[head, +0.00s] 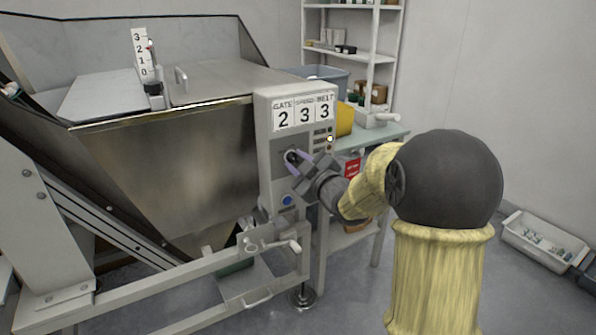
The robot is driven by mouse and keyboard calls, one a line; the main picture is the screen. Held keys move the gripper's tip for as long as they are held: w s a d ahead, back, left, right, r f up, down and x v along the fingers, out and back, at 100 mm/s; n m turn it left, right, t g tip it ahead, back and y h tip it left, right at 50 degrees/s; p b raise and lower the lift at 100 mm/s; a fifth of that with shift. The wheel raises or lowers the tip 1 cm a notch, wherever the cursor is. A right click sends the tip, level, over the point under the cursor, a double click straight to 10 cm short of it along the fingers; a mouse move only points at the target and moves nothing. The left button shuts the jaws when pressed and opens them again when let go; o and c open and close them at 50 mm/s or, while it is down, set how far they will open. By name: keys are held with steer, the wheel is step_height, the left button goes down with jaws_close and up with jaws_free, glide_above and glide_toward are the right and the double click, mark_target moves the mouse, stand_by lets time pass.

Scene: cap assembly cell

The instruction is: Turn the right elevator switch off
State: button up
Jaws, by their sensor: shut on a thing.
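A grey control box (265,165) stands at the right end of the steel hopper, with a panel reading GATE 2, SPEED 3, BELT 3. My gripper (291,160) is at the middle of the box's front face, its fingers shut on a switch there. The fingers hide most of the switch, so its position cannot be told. A blue round button (287,200) sits below the gripper. A small yellow lamp (330,139) glows on the right of the panel, among a column of small dark marks.
A steel hopper (180,140) on a grey frame fills the left. A table (385,135) with a yellow item and a red label stands behind my arm. A shelf rack (350,55) is at the back. A white bin (545,240) lies on the floor at right, with open floor before it.

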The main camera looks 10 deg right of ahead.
steer(key=shift+n+b, duration=0.3)
steer(key=shift+n, duration=0.2)
steer(key=o, duration=1)
steer(key=shift+s, duration=0.15)
steer(key=p+v, duration=0.3)
steer(key=v, duration=1.4)
steer(key=shift+s+p, duration=0.1)
steer(key=shift+p, duration=0.2)
